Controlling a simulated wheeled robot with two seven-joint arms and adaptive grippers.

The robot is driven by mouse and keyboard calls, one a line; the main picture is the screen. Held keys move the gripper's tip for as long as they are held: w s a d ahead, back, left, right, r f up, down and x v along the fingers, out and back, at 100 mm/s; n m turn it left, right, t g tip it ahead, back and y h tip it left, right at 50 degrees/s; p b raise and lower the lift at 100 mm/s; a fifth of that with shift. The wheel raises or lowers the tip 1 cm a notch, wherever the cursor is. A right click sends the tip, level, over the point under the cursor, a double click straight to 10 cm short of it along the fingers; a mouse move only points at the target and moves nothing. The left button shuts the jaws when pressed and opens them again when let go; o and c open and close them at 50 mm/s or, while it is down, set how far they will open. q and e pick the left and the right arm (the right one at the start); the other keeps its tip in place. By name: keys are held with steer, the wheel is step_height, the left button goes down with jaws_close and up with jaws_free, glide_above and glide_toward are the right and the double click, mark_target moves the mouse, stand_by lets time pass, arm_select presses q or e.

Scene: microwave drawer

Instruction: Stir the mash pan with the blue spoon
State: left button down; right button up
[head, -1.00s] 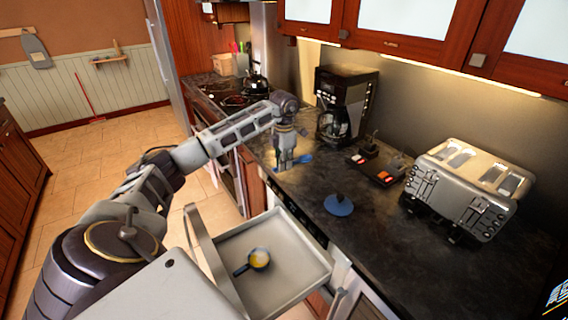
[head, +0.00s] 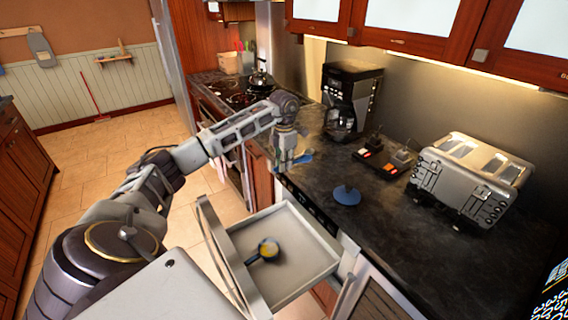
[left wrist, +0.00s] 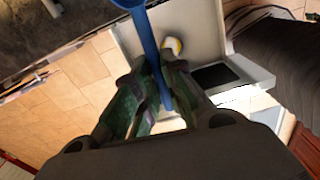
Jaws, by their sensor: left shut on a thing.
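My left gripper (head: 286,163) is above the counter's front edge in the head view. It is shut on the blue spoon (head: 302,158). In the left wrist view the spoon (left wrist: 147,40) runs between the fingers (left wrist: 155,95), its long part reaching up the picture. The mash pan (head: 268,249) is small, with a dark handle and yellow contents, and sits in the open white drawer (head: 298,286). In the left wrist view the pan (left wrist: 173,46) shows partly, just beyond the fingers. My right gripper does not show.
A blue round object (head: 346,195) stands on the dark counter (head: 395,235). A toaster (head: 470,175), a coffee maker (head: 350,100) and a small device with red lights (head: 380,158) are along the counter. A kettle (head: 259,80) is on the stove.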

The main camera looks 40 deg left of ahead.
arm_select(q)
steer(key=shift+s+r, duration=0.1)
steer(key=shift+s, duration=0.15)
steer(key=shift+w+m, duration=0.2)
steer(key=shift+m, duration=0.3)
steer(key=shift+m, duration=0.3)
